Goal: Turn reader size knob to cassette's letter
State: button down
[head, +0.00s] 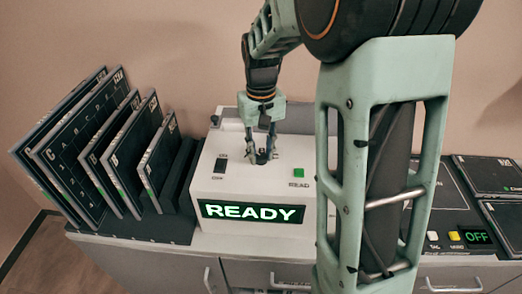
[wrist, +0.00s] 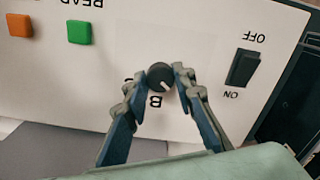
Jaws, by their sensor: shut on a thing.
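The reader (head: 240,185) is a white box whose display shows READY in green. Its size knob (wrist: 160,77) is small, round and dark, with a white pointer line. My gripper (head: 261,158) reaches down from above and is shut on the knob, as the wrist view (wrist: 161,80) also shows, one finger on each side. In that upside-down view the pointer slants toward the lower right. A letter B shows just below the knob; another mark beside it is partly hidden by a finger. Several dark cassettes (head: 85,150) stand in a rack on the left; their letters are hard to read.
On the reader, an ON/OFF rocker switch (wrist: 243,68) and a green READ button (wrist: 80,32) flank the knob. An orange button (wrist: 19,25) lies beyond. More dark panels (head: 490,175) lie at the right, by a small OFF display (head: 478,237).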

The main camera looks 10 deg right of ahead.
aim_at(261, 155)
jog(key=shift+n, duration=0.8)
jog(key=shift+w, duration=0.1)
jog(key=c, duration=1.6)
grip_release()
notch_tip(261, 155, up, 12)
jog(key=shift+r, duration=0.1)
